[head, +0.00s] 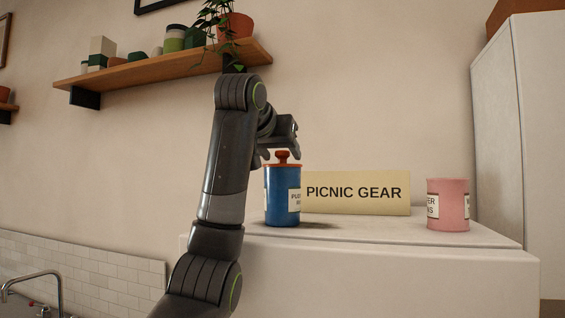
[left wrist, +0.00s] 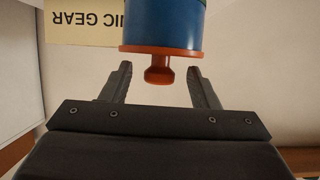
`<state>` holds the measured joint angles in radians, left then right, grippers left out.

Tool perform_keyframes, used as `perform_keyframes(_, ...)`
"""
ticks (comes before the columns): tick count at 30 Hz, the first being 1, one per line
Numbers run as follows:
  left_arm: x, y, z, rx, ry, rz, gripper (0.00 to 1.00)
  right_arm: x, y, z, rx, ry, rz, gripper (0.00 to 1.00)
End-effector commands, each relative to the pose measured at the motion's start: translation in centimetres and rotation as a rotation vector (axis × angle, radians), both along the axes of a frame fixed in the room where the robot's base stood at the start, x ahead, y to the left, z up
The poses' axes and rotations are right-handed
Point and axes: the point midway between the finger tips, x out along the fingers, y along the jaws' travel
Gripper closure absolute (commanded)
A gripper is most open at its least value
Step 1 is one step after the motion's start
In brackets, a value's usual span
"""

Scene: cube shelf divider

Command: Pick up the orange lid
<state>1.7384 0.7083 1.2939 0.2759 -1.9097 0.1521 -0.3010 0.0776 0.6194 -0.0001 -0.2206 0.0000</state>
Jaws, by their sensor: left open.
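The orange lid (head: 282,161) with its round knob sits on top of a blue canister (head: 281,197) on the white cabinet top. In the left wrist view the lid (left wrist: 160,51) shows upside down, its knob pointing toward my gripper, with the blue canister (left wrist: 163,22) beyond it. My left gripper (head: 277,158) is just above the lid. In the left wrist view its fingers (left wrist: 159,84) are open, one on each side of the knob, with visible gaps and nothing held. My right gripper is not in view.
A "PICNIC GEAR" sign (head: 357,193) stands right behind the blue canister. A pink canister (head: 448,205) without a lid stands further right. The cabinet top (head: 390,231) between them is clear. A wooden shelf (head: 165,68) with a plant hangs above left.

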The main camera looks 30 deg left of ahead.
Motion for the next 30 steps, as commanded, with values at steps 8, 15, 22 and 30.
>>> perform_keyframes(8, 0.0, 0.0, 0.0, 0.000, 0.000, 0.000, 0.70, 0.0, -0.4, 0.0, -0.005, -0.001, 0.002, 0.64)
perform_keyframes(15, 0.0, 0.0, 0.0, 0.000, 0.000, 0.000, 0.94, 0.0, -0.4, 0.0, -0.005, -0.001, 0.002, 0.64)
perform_keyframes(22, 0.0, 0.0, 0.1, 0.000, 0.001, 0.000, 0.94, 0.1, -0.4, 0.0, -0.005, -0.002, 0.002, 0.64)
perform_keyframes(30, -0.1, 0.0, 1.7, -0.002, -0.001, 0.000, 0.94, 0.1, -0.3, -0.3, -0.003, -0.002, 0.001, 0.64)
